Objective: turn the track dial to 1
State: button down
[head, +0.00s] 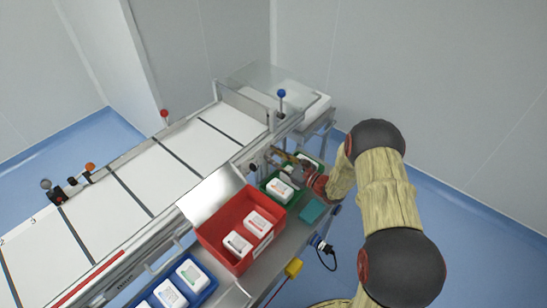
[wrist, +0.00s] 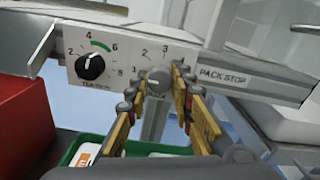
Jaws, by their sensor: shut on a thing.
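In the wrist view a pale panel (wrist: 110,50) carries a grey round dial (wrist: 158,77) with the numbers 1, 2, 3 and more around it. The label under it is mostly covered, so I take it for the track dial. My gripper (wrist: 159,86) is shut on this dial, one finger on each side. I cannot make out the dial's pointer or its setting. To its left is a black tension dial (wrist: 91,66) with a white mark and a green arc. In the head view my gripper (head: 288,160) is small at the machine's side, and the track dial is hidden.
A red bin (head: 213,236) with white packs stands near the belt (head: 165,160), and a green tray (head: 267,190) lies below my gripper. A blue bin (head: 208,292) is nearer. "PACK STOP" (wrist: 222,77) is printed right of the dial. Open floor lies to the right.

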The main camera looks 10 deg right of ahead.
jog(key=shift+f, duration=0.15)
dwell(0.4)
jog(key=c, duration=1.6)
grip_release()
jog(key=shift+o, duration=0.3)
jog(key=shift+d, duration=0.1)
jog(key=v, duration=1.2)
